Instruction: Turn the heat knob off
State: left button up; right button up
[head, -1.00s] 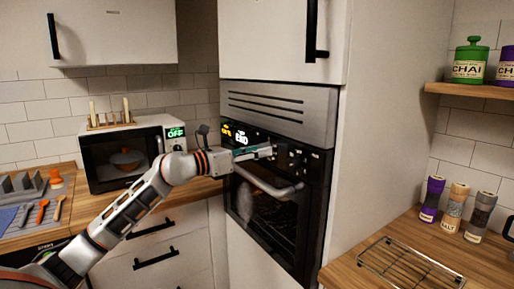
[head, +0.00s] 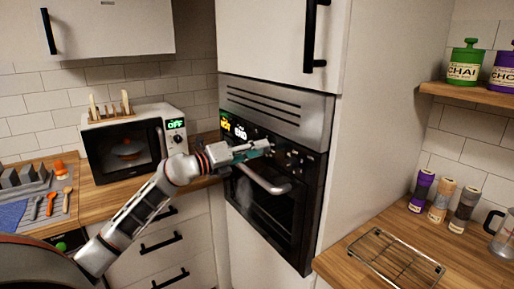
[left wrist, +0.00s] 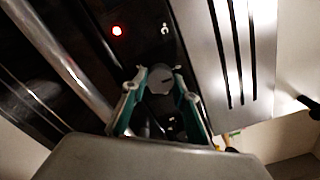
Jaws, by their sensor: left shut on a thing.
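The built-in oven (head: 277,165) stands in the tall cabinet, with a dark control panel across its top. My left gripper (head: 268,146) reaches the panel from the left. In the left wrist view its two teal-edged fingers (left wrist: 159,101) are shut around a round grey knob (left wrist: 160,80), one finger on each side. A dark mark shows on the knob's face. Other knobs (head: 291,157) sit to the right of the gripper in the head view. My right gripper is not in view.
The oven's bar handle (head: 262,181) runs just below the gripper. A microwave (head: 130,150) stands on the counter to the left. A wire rack (head: 395,258) and several spice jars (head: 440,201) are on the right counter.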

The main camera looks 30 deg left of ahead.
pick_arm(q)
jog(key=shift+r+n, duration=0.1)
jog(key=shift+n, duration=0.3)
jog(key=o, duration=1.1)
jog(key=shift+s, duration=0.1)
jog(key=v, duration=1.2)
